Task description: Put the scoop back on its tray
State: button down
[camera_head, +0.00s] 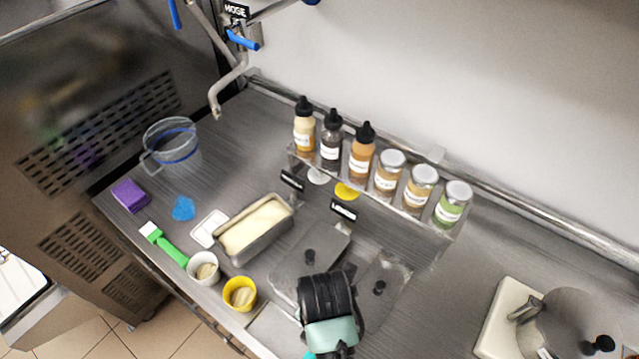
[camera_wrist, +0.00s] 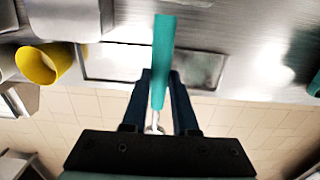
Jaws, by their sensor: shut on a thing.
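The scoop's teal handle (camera_wrist: 163,50) is between the dark fingers of my gripper (camera_wrist: 160,78) in the wrist view, and the gripper is shut on it. A small pale metal part shows between the fingers near the palm. A shallow rectangular metal tray (camera_wrist: 105,62) lies on the counter behind the handle, to both sides of it; I cannot tell the height gap. In the head view my gripper (camera_head: 326,318) is over the counter's front part, and its fingertips are hidden. A bit of teal (camera_head: 310,355) shows below it. The tray (camera_head: 262,332) is just left of it, partly cut off.
A yellow cup (camera_head: 239,294) and a white cup (camera_head: 203,268) stand left of the tray. A metal pan (camera_head: 254,227) of pale ice cream is behind them. Metal lids with black knobs (camera_head: 310,256) lie beside my arm. Bottles and jars line a rack (camera_head: 376,196) at the back.

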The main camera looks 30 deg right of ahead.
notch_tip(320, 180, down, 2)
jog(key=shift+w+f, duration=0.1)
jog(key=shift+f, duration=0.1)
jog(key=shift+f+p, duration=0.3)
jog(key=shift+f, duration=1.95)
jog(key=shift+f, duration=0.3)
jog(key=c, duration=0.7)
grip_release()
notch_tip(320, 180, up, 13)
jog(key=shift+f+b, duration=0.15)
jog(key=shift+b, duration=0.2)
jog(key=shift+a, duration=0.1)
